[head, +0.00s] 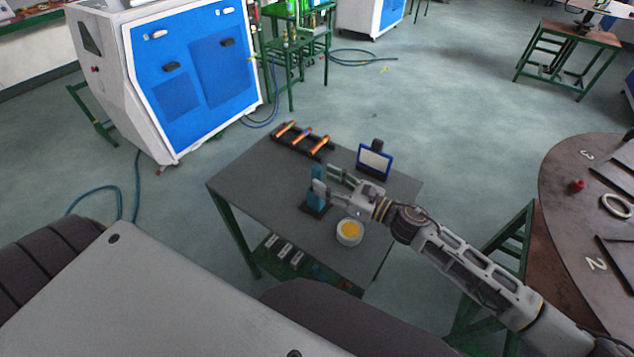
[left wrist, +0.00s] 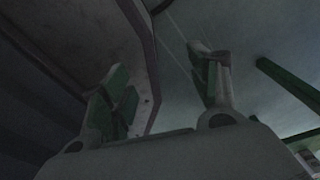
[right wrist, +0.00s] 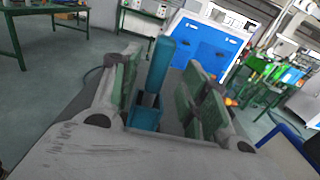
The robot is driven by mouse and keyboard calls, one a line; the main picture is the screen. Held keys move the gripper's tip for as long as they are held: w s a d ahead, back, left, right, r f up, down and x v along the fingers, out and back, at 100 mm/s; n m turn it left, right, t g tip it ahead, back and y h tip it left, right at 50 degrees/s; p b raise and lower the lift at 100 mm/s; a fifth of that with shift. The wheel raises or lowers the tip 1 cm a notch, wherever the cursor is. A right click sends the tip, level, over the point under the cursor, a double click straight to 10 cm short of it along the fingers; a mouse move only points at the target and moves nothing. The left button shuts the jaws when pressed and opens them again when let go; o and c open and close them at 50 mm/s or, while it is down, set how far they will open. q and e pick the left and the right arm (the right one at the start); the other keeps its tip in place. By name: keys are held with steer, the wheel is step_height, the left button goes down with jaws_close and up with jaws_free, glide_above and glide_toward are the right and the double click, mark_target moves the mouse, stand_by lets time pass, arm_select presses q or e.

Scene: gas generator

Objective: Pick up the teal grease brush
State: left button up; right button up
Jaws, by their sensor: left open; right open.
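The teal grease brush (right wrist: 160,66) stands upright in the right wrist view, with its lower end in a teal holder (right wrist: 147,113). In the head view the teal brush and holder (head: 316,199) stand on the grey table, partly hidden by my right gripper. My right gripper (head: 331,182) is open at the brush; in the right wrist view its fingers (right wrist: 160,85) lie on both sides of the handle, with a gap at the right finger. Contact on the left cannot be told. My left gripper (left wrist: 158,78) is open and empty in the left wrist view, away from the table.
The grey table (head: 240,180) also holds a white tub with yellow content (head: 349,232), a blue-framed panel (head: 375,161) and a black rack with orange-handled tools (head: 302,139). A round table (head: 570,175) stands at the right, a blue-and-white cabinet (head: 190,65) behind left.

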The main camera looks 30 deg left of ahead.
mark_target(321, 179)
steer(key=shift+a, duration=0.8)
steer(key=shift+w+a+p, duration=0.1)
steer(key=shift+a+p, duration=0.2)
steer(key=shift+a, duration=0.7)
arm_select(q)
steer(key=shift+s+d+r, duration=0.1)
steer(key=shift+d+r, duration=0.1)
steer(key=shift+d, duration=0.35)
steer(key=shift+s+d+r, duration=0.1)
steer(key=shift+d+r, duration=0.05)
steer(key=shift+d, duration=0.35)
steer(key=shift+a, duration=0.2)
